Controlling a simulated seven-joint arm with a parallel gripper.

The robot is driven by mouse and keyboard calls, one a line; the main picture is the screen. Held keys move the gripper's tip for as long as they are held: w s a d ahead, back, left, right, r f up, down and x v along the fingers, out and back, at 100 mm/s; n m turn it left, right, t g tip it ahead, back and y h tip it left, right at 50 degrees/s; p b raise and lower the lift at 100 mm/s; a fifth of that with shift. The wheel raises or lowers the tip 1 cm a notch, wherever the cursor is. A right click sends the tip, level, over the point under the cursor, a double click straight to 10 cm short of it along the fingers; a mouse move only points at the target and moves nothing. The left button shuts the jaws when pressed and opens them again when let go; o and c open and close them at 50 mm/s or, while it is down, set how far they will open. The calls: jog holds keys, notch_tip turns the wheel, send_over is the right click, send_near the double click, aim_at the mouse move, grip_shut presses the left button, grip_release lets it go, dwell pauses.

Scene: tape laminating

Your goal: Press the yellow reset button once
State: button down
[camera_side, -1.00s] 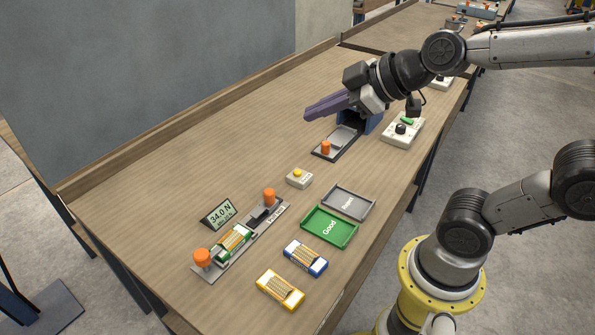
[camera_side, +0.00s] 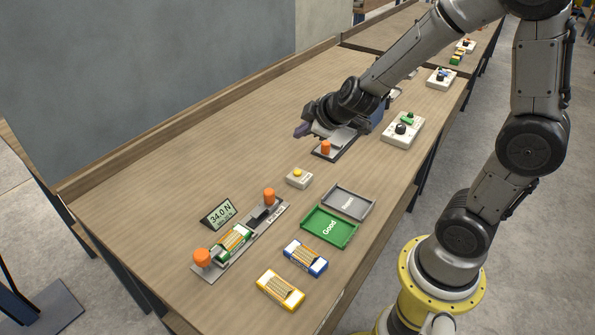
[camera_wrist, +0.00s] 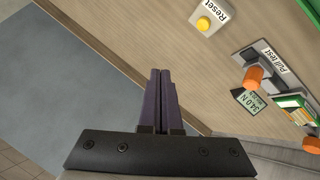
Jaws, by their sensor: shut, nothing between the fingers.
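The yellow reset button (camera_side: 297,173) sits on a small pale box (camera_side: 300,181) on the table. In the wrist view the button (camera_wrist: 204,23) shows near the top, right of centre, beside the label "Reset". My gripper (camera_side: 301,130) is above the table, up and back from the button in the side view, and apart from it. In the wrist view my gripper's purple fingers (camera_wrist: 160,75) lie together with nothing between them. The button's top is uncovered.
A pull-test fixture (camera_side: 240,240) with orange knobs holds a green-and-white pack, beside a display (camera_side: 219,214) reading 34.0 N. A green "Good" tray (camera_side: 318,240), a grey tray (camera_side: 366,207), a blue pack (camera_side: 305,258) and a yellow pack (camera_side: 280,289) lie nearby. Bare table surrounds the button box.

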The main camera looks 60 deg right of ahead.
send_over(301, 176)
jog(key=shift+f, duration=4.4)
jog(key=shift+f, duration=0.4)
jog(key=shift+f, duration=0.5)
jog(key=shift+r, duration=0.9)
jog(key=shift+r, duration=2.55)
